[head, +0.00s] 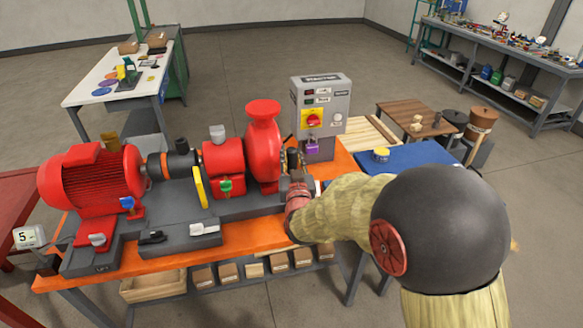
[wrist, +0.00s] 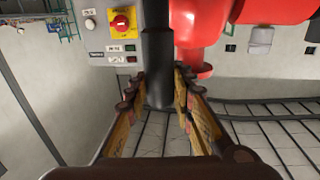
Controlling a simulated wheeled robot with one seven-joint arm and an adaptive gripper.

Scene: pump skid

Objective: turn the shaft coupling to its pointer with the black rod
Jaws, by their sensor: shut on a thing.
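The shaft coupling (head: 157,168) sits between the red motor (head: 90,180) and the red bearing housing (head: 224,165) in the head view. It is dark grey with a copper-coloured band, and a short black piece stands up behind it. I cannot make out its pointer for certain. My gripper (head: 294,180) is at the pump end of the skid, well right of the coupling. It is shut on the black rod (head: 292,158), which stands roughly upright. In the wrist view the rod (wrist: 157,55) passes between the two fingers (wrist: 158,82). The coupling is not in the wrist view.
The red pump (head: 263,140) stands between my gripper and the coupling. A grey control box (head: 322,105) is behind. A yellow bar (head: 200,187) leans by the bearing housing. The orange bench edge (head: 250,245) runs along the front, and a blue table (head: 408,158) is at right.

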